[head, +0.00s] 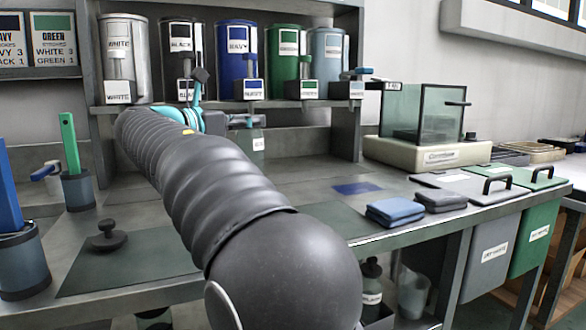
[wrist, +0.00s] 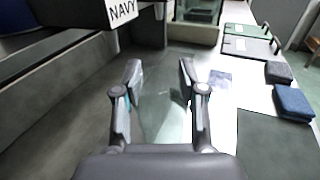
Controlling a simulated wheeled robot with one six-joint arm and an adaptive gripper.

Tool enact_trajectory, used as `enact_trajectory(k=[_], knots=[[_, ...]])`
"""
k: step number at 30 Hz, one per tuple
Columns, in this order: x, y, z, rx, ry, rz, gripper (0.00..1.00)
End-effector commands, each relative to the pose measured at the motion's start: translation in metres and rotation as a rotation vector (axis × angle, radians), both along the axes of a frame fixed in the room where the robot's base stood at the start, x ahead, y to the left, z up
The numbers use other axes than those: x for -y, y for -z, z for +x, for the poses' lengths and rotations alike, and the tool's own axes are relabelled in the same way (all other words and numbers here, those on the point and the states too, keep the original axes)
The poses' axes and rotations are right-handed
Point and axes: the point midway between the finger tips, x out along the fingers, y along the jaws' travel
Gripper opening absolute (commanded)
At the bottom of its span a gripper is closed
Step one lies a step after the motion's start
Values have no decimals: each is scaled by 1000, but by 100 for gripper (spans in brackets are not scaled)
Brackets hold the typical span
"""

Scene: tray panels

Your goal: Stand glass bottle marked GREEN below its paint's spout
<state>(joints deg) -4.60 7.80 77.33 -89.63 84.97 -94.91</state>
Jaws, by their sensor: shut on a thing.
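My gripper (head: 246,120) is shut on a clear glass bottle (head: 251,146), which looks upright; its small label is too small to read. In the wrist view my gripper's fingers (wrist: 160,78) stand on either side of the see-through bottle (wrist: 163,112). The green paint tank (head: 284,50) stands on the shelf, with its spout (head: 305,68) and tag to the right of the bottle in the head view. The bottle appears below the navy tank's tag (head: 253,90). The navy tag also shows at the top of the wrist view (wrist: 122,11).
White (head: 124,60), black (head: 181,55), navy (head: 236,50) and light blue (head: 326,55) tanks share the shelf. A glass box (head: 424,112) stands right, behind folded cloths (head: 395,211). A black-knobbed object (head: 109,237) sits on a dark mat. The mid-counter is mostly clear.

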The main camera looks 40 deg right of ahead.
Motion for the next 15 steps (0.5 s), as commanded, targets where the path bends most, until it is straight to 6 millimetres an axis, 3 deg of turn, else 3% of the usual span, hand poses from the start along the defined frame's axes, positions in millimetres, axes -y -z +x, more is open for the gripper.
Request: enact_trajectory(k=[5, 15], knots=[[27, 0, 1, 1, 14, 0, 0], [109, 1, 12, -1, 21, -1, 0]])
